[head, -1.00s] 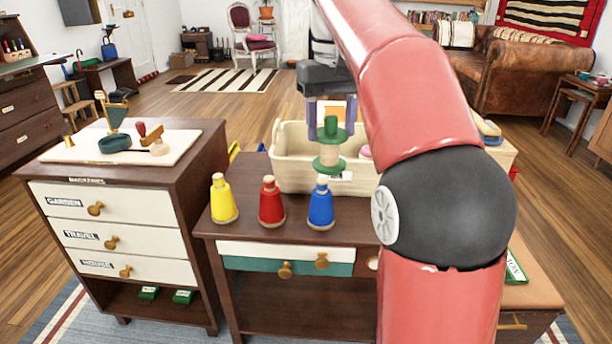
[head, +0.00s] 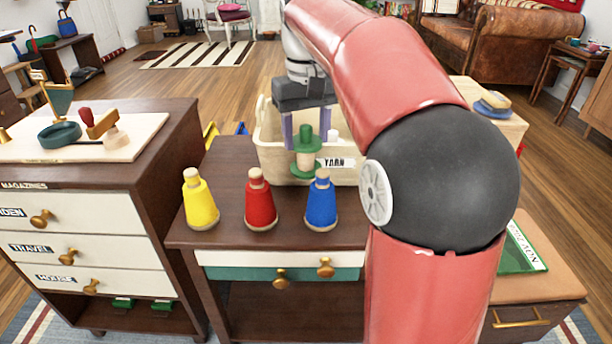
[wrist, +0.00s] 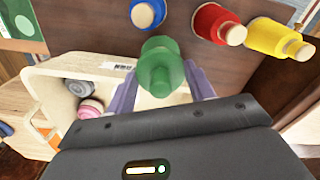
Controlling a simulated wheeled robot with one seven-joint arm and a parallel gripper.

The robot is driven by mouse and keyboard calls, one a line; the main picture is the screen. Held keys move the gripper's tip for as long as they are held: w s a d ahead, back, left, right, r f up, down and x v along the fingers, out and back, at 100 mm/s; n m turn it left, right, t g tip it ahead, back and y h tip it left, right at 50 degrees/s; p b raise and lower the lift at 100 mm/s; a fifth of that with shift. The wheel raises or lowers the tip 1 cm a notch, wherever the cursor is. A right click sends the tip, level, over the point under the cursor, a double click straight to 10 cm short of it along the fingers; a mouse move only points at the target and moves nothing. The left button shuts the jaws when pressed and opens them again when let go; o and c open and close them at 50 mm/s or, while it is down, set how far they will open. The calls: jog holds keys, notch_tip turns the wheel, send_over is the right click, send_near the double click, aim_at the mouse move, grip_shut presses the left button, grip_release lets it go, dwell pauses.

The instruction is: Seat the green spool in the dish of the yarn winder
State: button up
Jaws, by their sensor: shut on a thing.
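The green spool (head: 305,155), with green flanges and a pale wooden middle, is upright in my gripper (head: 308,138). The two purple fingers are shut on it, one on each side. It is held in the air in front of the yarn bin, behind the red and blue cones. In the wrist view the green spool (wrist: 160,68) shows end-on between the fingers of my gripper (wrist: 162,80). The yarn winder (head: 100,128) appears to be the set of parts on a cream board on the left cabinet. Its teal dish (head: 60,135) looks empty, far left of the spool.
Yellow (head: 200,200), red (head: 260,200) and blue (head: 321,203) cones stand along the front of the table. The cream bin (head: 268,140) labelled YARN stands behind. An upright flag-like piece (head: 58,100) rises behind the dish.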

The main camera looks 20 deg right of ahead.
aim_at(306, 169)
notch_tip(306, 169, down, 8)
jog(key=shift+f+b, duration=0.1)
jog(key=shift+b, duration=0.7)
jog(key=shift+f, duration=0.15)
jog(key=o, duration=1)
notch_tip(306, 169, up, 12)
jog(key=p, duration=0.3)
jog(key=shift+f, duration=0.1)
jog(key=shift+r, duration=0.35)
